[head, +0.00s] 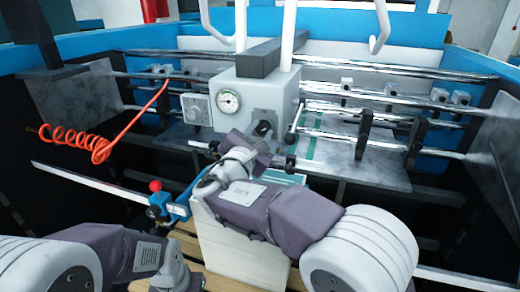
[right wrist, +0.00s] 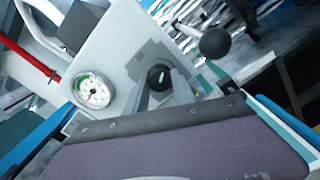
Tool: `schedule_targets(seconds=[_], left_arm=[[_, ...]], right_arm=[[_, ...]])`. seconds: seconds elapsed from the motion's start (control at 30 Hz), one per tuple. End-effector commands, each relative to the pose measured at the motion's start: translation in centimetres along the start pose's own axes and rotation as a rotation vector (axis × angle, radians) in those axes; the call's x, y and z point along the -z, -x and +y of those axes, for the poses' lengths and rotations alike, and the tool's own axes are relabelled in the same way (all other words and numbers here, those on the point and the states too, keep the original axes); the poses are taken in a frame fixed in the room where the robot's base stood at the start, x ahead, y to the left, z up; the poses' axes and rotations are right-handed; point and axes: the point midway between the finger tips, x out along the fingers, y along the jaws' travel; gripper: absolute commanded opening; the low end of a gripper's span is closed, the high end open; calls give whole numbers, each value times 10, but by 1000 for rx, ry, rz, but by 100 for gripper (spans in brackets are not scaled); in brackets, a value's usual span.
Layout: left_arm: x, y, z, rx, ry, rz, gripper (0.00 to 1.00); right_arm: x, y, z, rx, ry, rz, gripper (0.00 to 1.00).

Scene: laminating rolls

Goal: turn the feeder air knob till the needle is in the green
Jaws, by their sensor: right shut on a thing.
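The feeder air knob (head: 263,128) is a round black knob on the front of a grey box (head: 283,92). It also shows in the right wrist view (right wrist: 159,76), with a light mark on its face. My right gripper (right wrist: 161,82) is shut on the knob, one finger on each side of it. In the head view the right wrist partly covers the area below the knob. The round white gauge (head: 228,101) sits left of the knob. In the right wrist view the gauge (right wrist: 92,91) shows a green arc at its upper left; the needle's exact reading is too small to tell. My left gripper is out of view.
A black ball-ended lever (right wrist: 215,43) stands close right of the knob. A coiled orange air hose (head: 85,143) hangs at the left. Chrome bars with clamps (head: 390,97) cross behind. A white stack (head: 238,245) lies below my right arm.

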Motion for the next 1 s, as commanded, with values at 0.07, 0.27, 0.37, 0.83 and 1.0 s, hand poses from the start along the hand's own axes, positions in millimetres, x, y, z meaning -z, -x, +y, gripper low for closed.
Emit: schedule_targets(seconds=[0.07, 0.27, 0.37, 0.83, 1.0], left_arm=[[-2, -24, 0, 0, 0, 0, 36], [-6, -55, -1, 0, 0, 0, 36], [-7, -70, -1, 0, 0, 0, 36], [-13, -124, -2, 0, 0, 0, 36], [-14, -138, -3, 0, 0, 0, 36]], right_arm=[[8, 0, -5, -1, -75, -2, 0], [7, 0, -4, -1, -266, -1, 0], [6, 0, -4, 0, -361, -1, 0], [4, 0, -1, -1, -806, 0, 0], [3, 0, -1, -1, -961, 0, 0]])
